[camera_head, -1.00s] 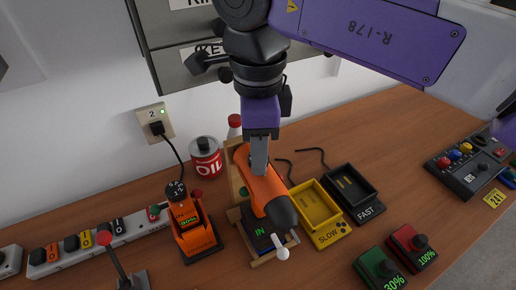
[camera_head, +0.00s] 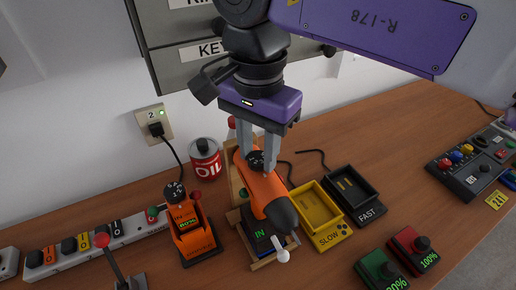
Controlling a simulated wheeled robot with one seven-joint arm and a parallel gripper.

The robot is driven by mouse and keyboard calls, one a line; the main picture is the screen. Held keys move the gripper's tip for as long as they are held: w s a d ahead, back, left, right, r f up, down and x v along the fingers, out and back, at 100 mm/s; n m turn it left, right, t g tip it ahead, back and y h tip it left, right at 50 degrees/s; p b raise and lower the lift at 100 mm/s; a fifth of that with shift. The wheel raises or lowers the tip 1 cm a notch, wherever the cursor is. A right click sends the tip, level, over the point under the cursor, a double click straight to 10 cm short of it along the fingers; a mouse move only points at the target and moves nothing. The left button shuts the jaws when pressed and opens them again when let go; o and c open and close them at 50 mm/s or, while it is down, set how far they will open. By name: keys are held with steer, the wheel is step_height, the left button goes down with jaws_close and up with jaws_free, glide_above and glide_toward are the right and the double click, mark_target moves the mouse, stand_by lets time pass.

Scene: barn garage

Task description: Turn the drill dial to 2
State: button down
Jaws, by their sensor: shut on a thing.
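The orange and black drill (camera_head: 268,195) lies tilted in a wooden stand, its dark nose toward the front of the table. A black dial (camera_head: 257,161) with pale markings sits on top of the drill. My gripper (camera_head: 263,160) points down over the drill, with its two grey fingers on either side of the dial, and is shut on it. The fingers partly cover the dial, and I cannot read which number it is set to.
A red oil can (camera_head: 206,158) stands behind left. An orange charger with its own dial (camera_head: 190,222) is left of the drill. The yellow SLOW tray (camera_head: 319,216) and black FAST tray (camera_head: 352,192) are close on the right. A power strip (camera_head: 100,240) lies far left.

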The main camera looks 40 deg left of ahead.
mark_target(258, 157)
steer(key=n, duration=0.4)
steer(key=shift+r+n, duration=0.1)
steer(key=shift+n, duration=2.1)
steer(key=shift+p, duration=0.3)
steer(key=c, duration=1)
jaws_free()
steer(key=shift+o, duration=0.2)
steer(key=shift+r+b, duration=0.8)
steer(key=shift+r, duration=3.05)
